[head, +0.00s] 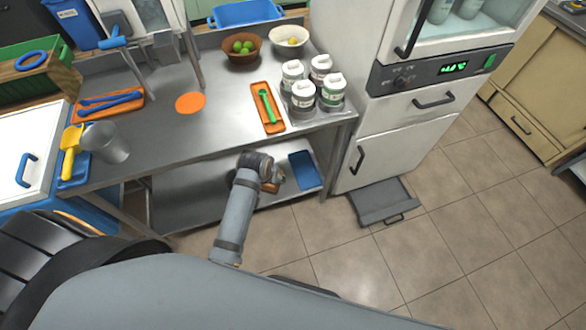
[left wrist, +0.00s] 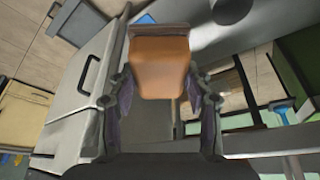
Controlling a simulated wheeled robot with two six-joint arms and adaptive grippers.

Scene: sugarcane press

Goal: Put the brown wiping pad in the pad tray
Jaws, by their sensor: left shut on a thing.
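My left gripper (head: 274,177) is shut on the brown wiping pad (head: 270,187). It holds the pad close to the lower shelf, just left of the blue pad tray (head: 304,169). In the left wrist view the brown pad (left wrist: 160,68) sits between the two fingers. The gripper covers most of the pad in the head view, and I cannot tell there whether the pad touches the shelf. The blue tray lies on the right end of the lower shelf and looks empty. My right gripper is not in view.
The steel tabletop (head: 219,137) is above and behind the shelf. White jars (head: 304,95) and an orange tray (head: 258,105) with a green tool stand near its right edge. A white cabinet (head: 394,140) stands right of the shelf, with a grey mat-like panel (head: 384,203) on the floor.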

